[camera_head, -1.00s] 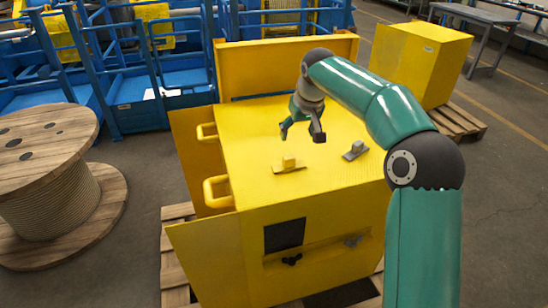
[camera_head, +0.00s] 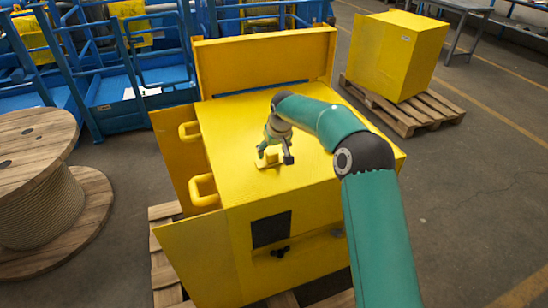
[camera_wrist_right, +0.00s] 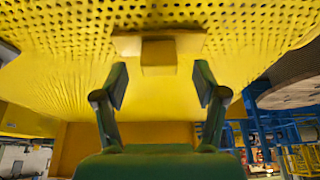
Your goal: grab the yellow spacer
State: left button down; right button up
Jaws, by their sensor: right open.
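The yellow spacer (camera_head: 269,161), a small block on a flat base, lies on the yellow top of the large box (camera_head: 232,128). In the right wrist view the spacer (camera_wrist_right: 158,56) sits ahead of the fingers, centred between them. My right gripper (camera_head: 276,156) is open and hangs just above the spacer, partly covering it in the head view. In the right wrist view the open fingers (camera_wrist_right: 160,84) are apart with nothing between them. I cannot tell whether a finger touches the spacer. My left gripper is not in view.
The box has a raised yellow panel (camera_head: 265,60) behind and side handles (camera_head: 203,190) at left. A wooden cable reel (camera_head: 35,150) stands at left, blue metal frames (camera_head: 120,90) behind. Another yellow box (camera_head: 398,55) sits on a pallet (camera_head: 420,110) at right.

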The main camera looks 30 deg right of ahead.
aim_at(273, 153)
jog(key=x, duration=0.3)
jog(key=shift+f+p, duration=0.15)
jog(key=shift+p, duration=0.15)
jog(key=shift+c, duration=0.2)
jog(key=c, duration=1.3)
